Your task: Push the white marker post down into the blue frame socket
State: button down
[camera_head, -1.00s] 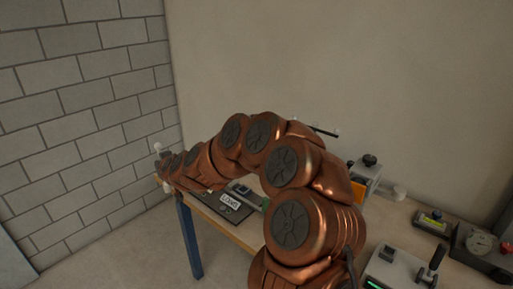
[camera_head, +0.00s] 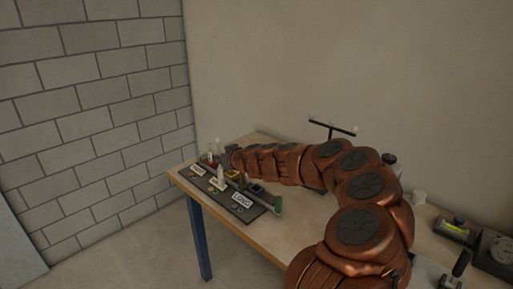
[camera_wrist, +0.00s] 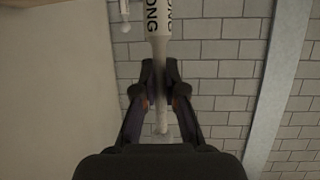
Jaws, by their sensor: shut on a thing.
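My gripper (camera_wrist: 160,72) is shut on a white post (camera_wrist: 162,115) with black "LONG" lettering, which runs between its fingers in the wrist view. In the head view, my gripper (camera_head: 226,156) is small, at the far left end of the arm over the table's back left part; its fingers cannot be made out there. A dark blue block (camera_head: 256,189), which looks like the blue frame socket, sits on a dark board (camera_head: 263,210), to the right of and nearer than my gripper. The held post's lower end and its gap to any socket cannot be told.
The board also bears a yellow frame (camera_head: 232,175), a red piece (camera_head: 209,160), a pale upright piece (camera_head: 219,180), a green-ended bar (camera_head: 277,205) and white labels, one reading "LONG" (camera_head: 241,199). Devices (camera_head: 495,250) stand at right.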

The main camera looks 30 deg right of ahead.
jog(key=s+d+r+n+y+b, duration=0.1)
jog(key=s+d+r+y+b, duration=0.15)
jog(key=d, duration=0.35)
jog(key=s+d+r+n+y+b, duration=0.1)
jog(key=s+d+r+n, duration=0.15)
jog(key=d, duration=0.35)
notch_tip(320, 180, down, 10)
jog(key=b, duration=0.3)
jog(key=shift+a+m+g, duration=0.25)
jog(key=shift+m+g, duration=0.05)
jog(key=shift+m, duration=0.15)
dwell(0.4)
jog(key=shift+h+b, duration=0.25)
jog(key=shift+b, duration=0.05)
jog(key=c, duration=1.2)
grip_release()
jog(key=shift+s, duration=0.1)
jog(key=shift+r, duration=0.1)
